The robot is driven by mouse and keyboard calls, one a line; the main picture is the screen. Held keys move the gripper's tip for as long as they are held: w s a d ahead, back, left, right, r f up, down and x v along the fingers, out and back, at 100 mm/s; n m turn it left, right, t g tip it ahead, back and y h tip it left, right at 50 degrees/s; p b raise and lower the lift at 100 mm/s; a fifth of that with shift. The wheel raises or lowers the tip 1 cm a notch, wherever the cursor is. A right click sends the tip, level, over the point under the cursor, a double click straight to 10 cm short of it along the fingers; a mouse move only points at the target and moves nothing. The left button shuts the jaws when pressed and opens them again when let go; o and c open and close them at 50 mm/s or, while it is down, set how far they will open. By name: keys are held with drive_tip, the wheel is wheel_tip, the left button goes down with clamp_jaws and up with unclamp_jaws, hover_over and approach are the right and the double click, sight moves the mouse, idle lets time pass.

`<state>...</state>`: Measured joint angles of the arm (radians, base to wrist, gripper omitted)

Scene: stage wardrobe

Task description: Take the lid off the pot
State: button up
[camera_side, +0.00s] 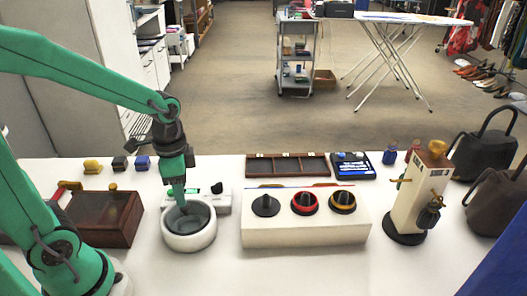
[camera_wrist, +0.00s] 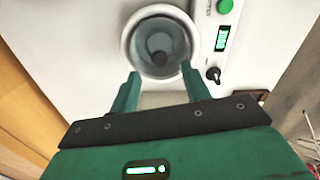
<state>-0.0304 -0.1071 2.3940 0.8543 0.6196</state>
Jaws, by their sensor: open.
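The round white pot (camera_side: 189,242) stands on the white table at left of centre; it also shows in the wrist view (camera_wrist: 127,44). A grey, translucent-looking lid (camera_side: 201,220) sits within its rim; it also shows in the wrist view (camera_wrist: 178,50). A dark round shape, perhaps its knob, shows at the middle of the lid in the wrist view (camera_wrist: 158,46). My gripper (camera_side: 181,208) is open and points down over the lid. In the wrist view my gripper (camera_wrist: 160,76) has its two fingers apart, with nothing between them. I cannot tell whether the fingertips touch the lid.
A white device (camera_side: 215,204) with a green button and display stands just behind the pot. A dark wooden box (camera_side: 103,219) is to the left. A white block (camera_side: 300,233) with three dark knobs is to the right. A cream machine (camera_side: 418,203) stands farther right.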

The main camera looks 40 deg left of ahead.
sight(186, 212)
drive_tip(key=shift+f, duration=2.45)
drive_tip(key=shift+c, duration=0.2)
clamp_jaws()
